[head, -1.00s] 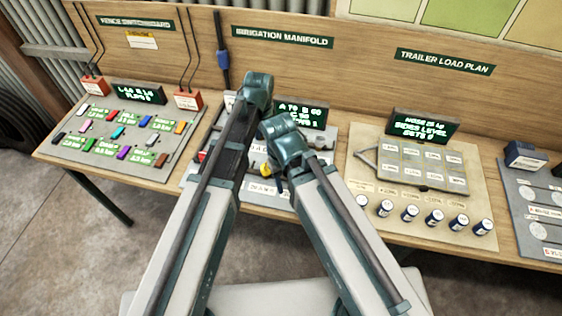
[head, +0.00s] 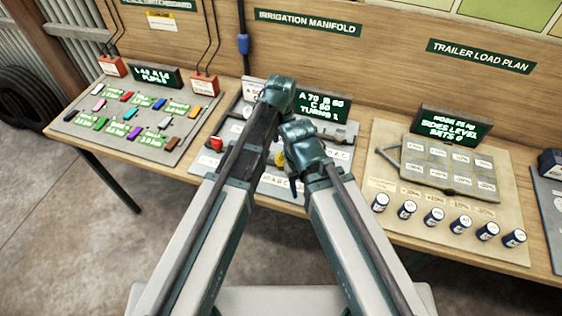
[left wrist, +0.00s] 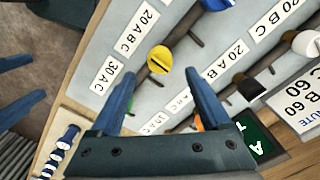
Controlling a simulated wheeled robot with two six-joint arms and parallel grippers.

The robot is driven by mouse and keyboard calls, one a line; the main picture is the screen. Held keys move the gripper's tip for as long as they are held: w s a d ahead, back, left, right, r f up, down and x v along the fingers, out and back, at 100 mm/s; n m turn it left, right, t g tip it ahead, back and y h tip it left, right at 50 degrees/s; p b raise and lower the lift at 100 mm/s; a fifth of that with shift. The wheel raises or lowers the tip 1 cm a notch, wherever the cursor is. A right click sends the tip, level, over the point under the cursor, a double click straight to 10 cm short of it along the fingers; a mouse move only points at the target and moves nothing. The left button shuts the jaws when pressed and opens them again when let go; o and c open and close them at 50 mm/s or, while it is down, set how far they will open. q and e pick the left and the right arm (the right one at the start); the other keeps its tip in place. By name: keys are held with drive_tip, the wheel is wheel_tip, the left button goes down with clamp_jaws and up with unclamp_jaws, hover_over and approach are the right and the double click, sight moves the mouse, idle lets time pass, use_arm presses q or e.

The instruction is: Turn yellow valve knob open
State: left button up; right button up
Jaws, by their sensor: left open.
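The yellow valve knob (left wrist: 159,59) is round with a dark slot across its face. It sits on a pipe of the grey irrigation panel (left wrist: 115,38). In the left wrist view my left gripper (left wrist: 160,77) is open and empty, its blue fingers on either side of and just short of the knob. In the head view a bit of the yellow knob (head: 280,158) shows between my arms, which hide most of the panel and my left gripper's jaws. Blue finger-like parts show at the wrist view's left edge; I cannot tell the right jaws' state.
A blue knob (left wrist: 216,4), a black knob (left wrist: 249,88) and a white knob (left wrist: 306,43) are nearby. A red knob (head: 216,143) is at the panel's left. The switchboard (head: 140,125) lies left, the trailer load board (head: 450,215) right. Bare floor lies in front.

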sight(281, 155)
use_arm(q)
wheel_tip(281, 155, down, 6)
drive_tip(key=b, duration=0.5)
use_arm(e)
wheel_tip(281, 155, down, 6)
drive_tip(key=shift+r, duration=0.1)
use_arm(q)
clamp_jaws()
